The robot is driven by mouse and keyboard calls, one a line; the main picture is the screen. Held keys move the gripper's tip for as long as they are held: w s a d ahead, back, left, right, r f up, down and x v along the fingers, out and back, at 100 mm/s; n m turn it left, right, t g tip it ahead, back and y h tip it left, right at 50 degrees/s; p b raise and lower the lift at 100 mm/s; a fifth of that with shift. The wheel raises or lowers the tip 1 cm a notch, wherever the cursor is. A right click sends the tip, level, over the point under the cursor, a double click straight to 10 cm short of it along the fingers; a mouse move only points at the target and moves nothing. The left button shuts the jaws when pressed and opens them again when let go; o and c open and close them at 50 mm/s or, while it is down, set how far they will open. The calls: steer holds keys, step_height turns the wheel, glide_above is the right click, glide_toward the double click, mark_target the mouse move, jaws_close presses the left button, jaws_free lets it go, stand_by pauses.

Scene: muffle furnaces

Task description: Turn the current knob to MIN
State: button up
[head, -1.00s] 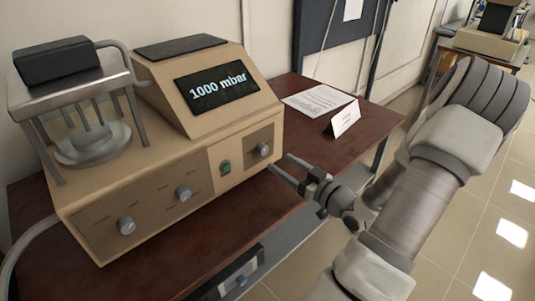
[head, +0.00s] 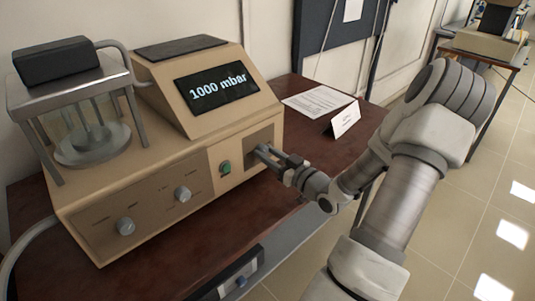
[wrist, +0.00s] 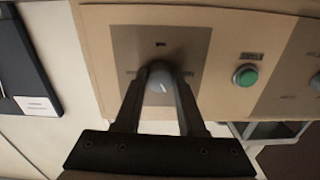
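The beige apparatus (head: 150,205) stands on a dark red-brown table, its display reading "1000 mbar". In the wrist view, a grey round knob (wrist: 159,84) with a pale pointer mark sits on a darker square panel (wrist: 190,45). Small labels around it are too blurred to read. My gripper (head: 261,152) is at this panel on the right end of the front face. Its two fingers (wrist: 160,78) stand on either side of the knob and look slightly open; firm contact is not clear. In the head view the fingers hide the knob.
A green button (wrist: 246,75) is close beside the knob panel. Two more grey knobs (head: 183,194) (head: 125,226) are further left on the front.

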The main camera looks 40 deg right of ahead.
jaws_close()
steer(key=shift+n+b, duration=0.3)
steer(key=shift+b, duration=0.05)
steer(key=shift+f+n+b, duration=0.15)
steer(key=shift+n+b, duration=0.35)
steer(key=shift+b, duration=0.15)
steer(key=n+b, duration=0.8)
steer(key=b, duration=0.2)
steer(key=shift+n+b, duration=1.1)
steer(key=shift+n, duration=0.1)
steer(key=shift+d, duration=0.1)
steer(key=shift+r, duration=0.2)
